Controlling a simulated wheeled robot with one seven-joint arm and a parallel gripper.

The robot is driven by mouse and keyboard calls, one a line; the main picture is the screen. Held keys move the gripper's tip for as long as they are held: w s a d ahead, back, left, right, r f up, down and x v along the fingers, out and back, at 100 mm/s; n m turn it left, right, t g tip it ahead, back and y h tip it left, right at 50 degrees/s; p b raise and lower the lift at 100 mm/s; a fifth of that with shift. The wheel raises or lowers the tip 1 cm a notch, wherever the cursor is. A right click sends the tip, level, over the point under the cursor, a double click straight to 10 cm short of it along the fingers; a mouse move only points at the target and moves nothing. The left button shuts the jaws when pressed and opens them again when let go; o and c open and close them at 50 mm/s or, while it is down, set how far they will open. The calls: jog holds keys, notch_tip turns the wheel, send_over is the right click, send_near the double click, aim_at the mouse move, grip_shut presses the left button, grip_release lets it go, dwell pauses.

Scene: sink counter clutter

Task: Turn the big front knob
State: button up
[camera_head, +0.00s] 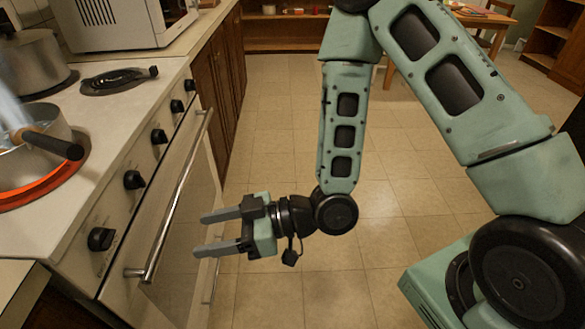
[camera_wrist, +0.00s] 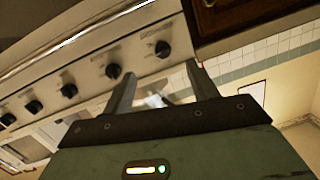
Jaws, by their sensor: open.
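The stove's front panel carries a row of black knobs. The nearest one (camera_head: 101,239), at the panel's front end, looks biggest in the head view. In the wrist view, which looks upside down, the knob at the row's right end (camera_wrist: 162,49) looks biggest and shows just beyond the gap between the fingers. My gripper (camera_head: 202,234) is open and empty, its two grey fingers apart and pointing left toward the stove. It is in front of the oven handle (camera_head: 175,195), apart from the knobs. Its fingers also show in the wrist view (camera_wrist: 160,71).
A pot with a wooden-handled utensil (camera_head: 38,150) stands on a glowing red burner (camera_head: 68,180). The tiled floor (camera_head: 380,240) is clear around my arm.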

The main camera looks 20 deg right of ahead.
jog(key=s+d+r+m+g+h+p, duration=0.1)
jog(key=s+d+r+m+h+p, duration=0.1)
jog(key=s+d+r+h+p, duration=0.2)
jog(key=s+d+r+m+g+h+p, duration=0.2)
jog(key=s+d+r+h+p, duration=0.1)
jog(key=d+r+h, duration=0.4)
jog(key=shift+s+r+h+p, duration=0.35)
jog(key=shift+s+r+h, duration=0.1)
jog(key=shift+r+h, duration=1.3)
